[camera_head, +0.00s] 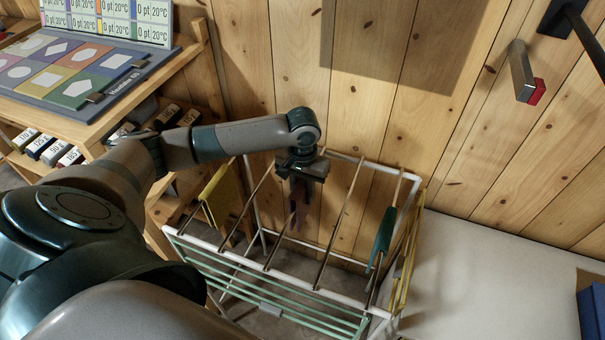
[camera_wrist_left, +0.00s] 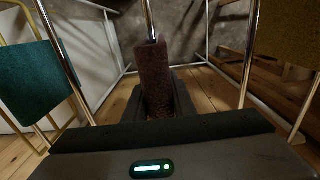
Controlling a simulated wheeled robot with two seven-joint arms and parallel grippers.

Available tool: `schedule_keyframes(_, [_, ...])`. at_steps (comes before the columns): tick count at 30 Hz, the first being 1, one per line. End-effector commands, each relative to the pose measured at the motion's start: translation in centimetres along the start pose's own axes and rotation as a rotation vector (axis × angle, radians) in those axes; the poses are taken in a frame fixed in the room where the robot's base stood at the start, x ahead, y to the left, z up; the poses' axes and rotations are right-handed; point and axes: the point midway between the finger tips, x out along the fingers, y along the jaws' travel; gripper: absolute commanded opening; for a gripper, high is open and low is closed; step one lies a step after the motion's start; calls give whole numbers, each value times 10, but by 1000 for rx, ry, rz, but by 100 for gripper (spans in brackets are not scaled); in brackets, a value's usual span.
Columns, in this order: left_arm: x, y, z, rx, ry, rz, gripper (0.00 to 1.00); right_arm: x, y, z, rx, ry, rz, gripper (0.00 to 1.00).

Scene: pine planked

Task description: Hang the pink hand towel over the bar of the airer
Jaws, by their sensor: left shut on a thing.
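The towel (camera_head: 298,208) hangs from my left gripper (camera_head: 300,180) in the head view, over the airer, and looks dark purplish. In the left wrist view it is a narrow dark reddish-brown strip (camera_wrist_left: 154,72) between the fingers of my left gripper (camera_wrist_left: 158,105), which is shut on it. The white-framed airer (camera_head: 200,244) has several thin bars. One middle bar (camera_wrist_left: 150,18) runs up to the towel's top edge in the wrist view. I cannot tell whether the towel rests over it. My right gripper is not in view.
A yellow cloth (camera_head: 217,197) hangs at the airer's left and a teal cloth (camera_head: 383,238) at its right. A wooden shelf (camera_head: 120,118) with boxes stands at left, a plank wall behind. A pale surface (camera_head: 480,285) lies to the right, with a blue object (camera_head: 592,310) at its edge.

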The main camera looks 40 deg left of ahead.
Motion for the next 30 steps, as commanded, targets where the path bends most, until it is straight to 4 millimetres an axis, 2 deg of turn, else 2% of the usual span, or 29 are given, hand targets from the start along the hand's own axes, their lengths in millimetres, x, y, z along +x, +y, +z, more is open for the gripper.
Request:
schedule_keyframes(18, [31,0,0,-1,-1,0,11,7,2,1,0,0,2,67])
schedule_keyframes(30, [39,0,0,0,1,0,11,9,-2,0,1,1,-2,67])
